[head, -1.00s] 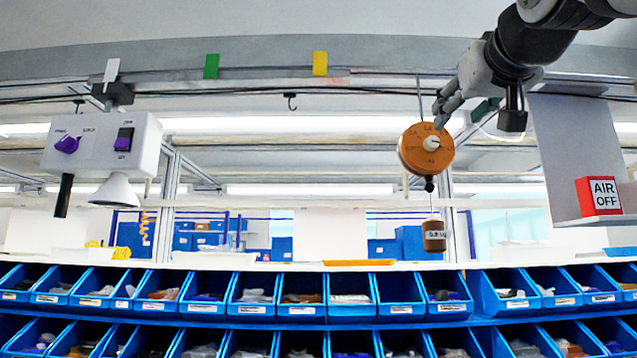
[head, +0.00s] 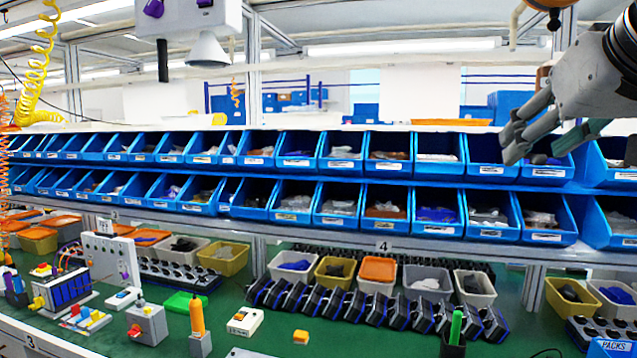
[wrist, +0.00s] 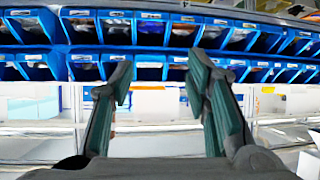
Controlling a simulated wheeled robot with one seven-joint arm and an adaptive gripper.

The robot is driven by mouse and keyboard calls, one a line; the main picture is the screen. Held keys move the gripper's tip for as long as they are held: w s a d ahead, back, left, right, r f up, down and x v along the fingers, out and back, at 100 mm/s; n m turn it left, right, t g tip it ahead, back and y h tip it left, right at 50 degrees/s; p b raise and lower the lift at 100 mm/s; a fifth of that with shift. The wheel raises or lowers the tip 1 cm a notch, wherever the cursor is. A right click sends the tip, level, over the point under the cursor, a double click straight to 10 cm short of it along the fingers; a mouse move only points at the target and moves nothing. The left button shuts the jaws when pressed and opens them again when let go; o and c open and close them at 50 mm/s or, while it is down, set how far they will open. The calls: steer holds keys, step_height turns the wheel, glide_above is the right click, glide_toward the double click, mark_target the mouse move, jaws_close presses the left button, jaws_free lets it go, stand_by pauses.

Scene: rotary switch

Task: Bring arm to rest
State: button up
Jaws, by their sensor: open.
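My gripper (head: 550,135) is at the upper right of the head view, in front of the upper row of blue bins. In the wrist view my gripper (wrist: 158,85) has its two green-padded fingers wide apart with nothing between them. It is open and touches nothing that I can see. The white box with the purple rotary knob (head: 154,8) is cut off by the top edge of the head view. A white lamp cone (head: 208,48) hangs under it. An orange round body (head: 549,3) is just visible at the top right edge.
Two rows of blue bins (head: 437,213) run across the shelf. Below, a green bench (head: 300,335) holds small bins, a row of dark blocks, and several devices, such as a grey switch box (head: 147,322) and an orange upright handle (head: 197,315). A yellow coiled hose (head: 45,65) hangs at left.

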steer(key=s+a+f+g, duration=0.2)
steer(key=s+f, duration=0.2)
steer(key=f, duration=0.5)
steer(key=s+a+f+n+g+y, duration=0.1)
steer(key=s+f, duration=0.3)
steer(key=f, duration=0.5)
steer(key=s+a+f+g, duration=0.3)
steer(key=s+a+f, duration=0.1)
steer(key=f, duration=0.5)
steer(key=shift+s+n+y, duration=0.3)
steer(key=shift+s, duration=0.05)
steer(key=shift+r, duration=0.1)
